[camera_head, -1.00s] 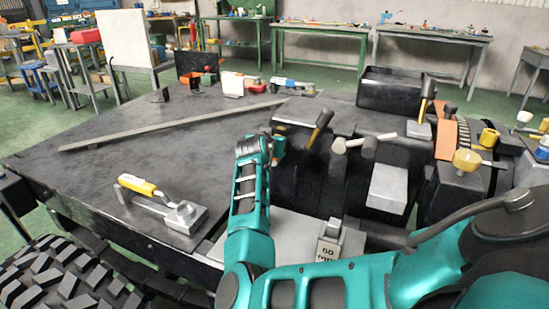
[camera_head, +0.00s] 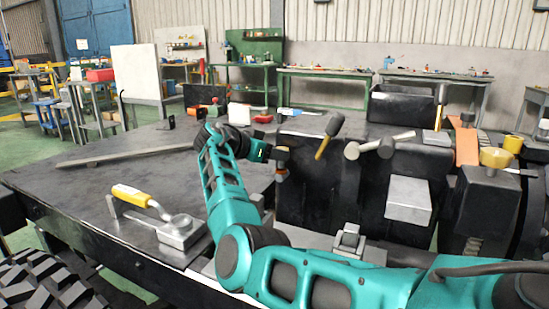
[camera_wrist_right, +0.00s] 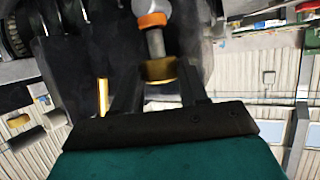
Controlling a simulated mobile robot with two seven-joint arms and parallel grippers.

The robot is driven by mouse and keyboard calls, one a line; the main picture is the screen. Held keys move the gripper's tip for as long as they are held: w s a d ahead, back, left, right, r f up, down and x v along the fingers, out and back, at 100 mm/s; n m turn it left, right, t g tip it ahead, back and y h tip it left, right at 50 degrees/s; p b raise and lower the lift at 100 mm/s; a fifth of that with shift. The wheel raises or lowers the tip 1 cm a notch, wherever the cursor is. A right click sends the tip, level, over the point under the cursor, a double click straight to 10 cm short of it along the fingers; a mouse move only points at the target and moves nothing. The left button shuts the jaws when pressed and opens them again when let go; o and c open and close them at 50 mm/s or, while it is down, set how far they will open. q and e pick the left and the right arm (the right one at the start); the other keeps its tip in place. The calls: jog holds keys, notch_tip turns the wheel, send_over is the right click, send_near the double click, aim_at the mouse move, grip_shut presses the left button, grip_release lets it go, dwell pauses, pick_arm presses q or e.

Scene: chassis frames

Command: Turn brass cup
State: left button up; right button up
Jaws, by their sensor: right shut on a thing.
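My right arm reaches in from the lower right, and its gripper (camera_head: 270,153) is at the left side of the dark block in the middle of the bench. A small brass cup (camera_head: 282,150) shows at its fingertips. In the right wrist view the brass cup (camera_wrist_right: 158,70) sits between the two dark fingers, which are shut on it. A grey stem with an orange ring (camera_wrist_right: 152,20) runs on from the cup. The fingertips are partly hidden in the head view. My left gripper is not in view.
More brass-coloured knobs (camera_head: 495,157) are at the right.

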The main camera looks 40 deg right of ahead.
jog(key=shift+w+f+m+g, duration=0.1)
jog(key=shift+w+m+g, duration=0.05)
jog(key=shift+m+g, duration=0.7)
jog(key=shift+g, duration=0.25)
jog(key=o, duration=0.8)
jog(key=shift+d, duration=0.1)
